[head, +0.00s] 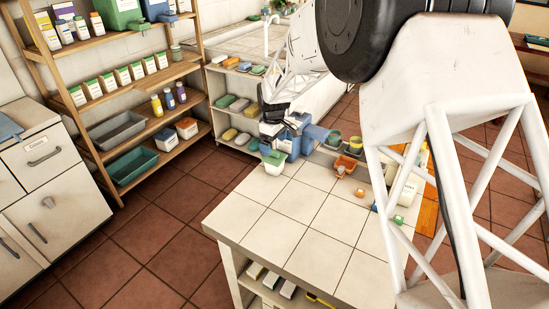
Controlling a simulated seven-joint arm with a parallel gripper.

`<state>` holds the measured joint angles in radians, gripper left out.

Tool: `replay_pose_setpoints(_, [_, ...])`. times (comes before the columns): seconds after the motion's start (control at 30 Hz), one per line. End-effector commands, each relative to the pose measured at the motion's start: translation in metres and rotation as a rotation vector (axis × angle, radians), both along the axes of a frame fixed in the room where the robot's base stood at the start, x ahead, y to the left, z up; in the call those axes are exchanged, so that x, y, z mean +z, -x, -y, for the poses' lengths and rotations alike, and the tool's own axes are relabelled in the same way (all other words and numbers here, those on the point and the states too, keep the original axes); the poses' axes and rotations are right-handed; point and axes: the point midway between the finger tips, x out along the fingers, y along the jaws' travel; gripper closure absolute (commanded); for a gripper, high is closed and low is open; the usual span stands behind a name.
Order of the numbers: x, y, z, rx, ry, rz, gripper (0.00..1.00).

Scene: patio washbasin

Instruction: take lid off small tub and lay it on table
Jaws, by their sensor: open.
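A small white tub (275,177) stands at the far left corner of the tiled table (290,205). A green lid (273,158) sits on top of it and looks slightly tilted; whether it is seated cannot be told. My gripper (271,138), dark at the end of my white arm, is just above and behind the lid. It is open, and no held object shows. The fingertips are small and partly lost against the blue container, so contact with the lid cannot be told.
A blue container (293,143) stands close behind the tub. The front and middle tiles are clear. A wooden shelf (140,95) with tubs stands at left.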

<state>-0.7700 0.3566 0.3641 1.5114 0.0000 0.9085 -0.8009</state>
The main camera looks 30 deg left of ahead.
Motion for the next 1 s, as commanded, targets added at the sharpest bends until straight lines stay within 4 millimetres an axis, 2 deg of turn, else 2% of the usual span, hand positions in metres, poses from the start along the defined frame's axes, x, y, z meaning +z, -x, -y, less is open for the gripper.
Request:
replay_pose_setpoints(0.3, [-0.033, -0.003, 0.002, 0.000, 0.002, -0.002, 0.00])
replay_pose_setpoints(0.5, [-0.048, -0.003, 0.002, 0.000, 0.001, -0.001, 0.00])
replay_pose_setpoints(1.0, [-0.049, -0.004, 0.002, 0.000, 0.000, -0.001, 0.00])
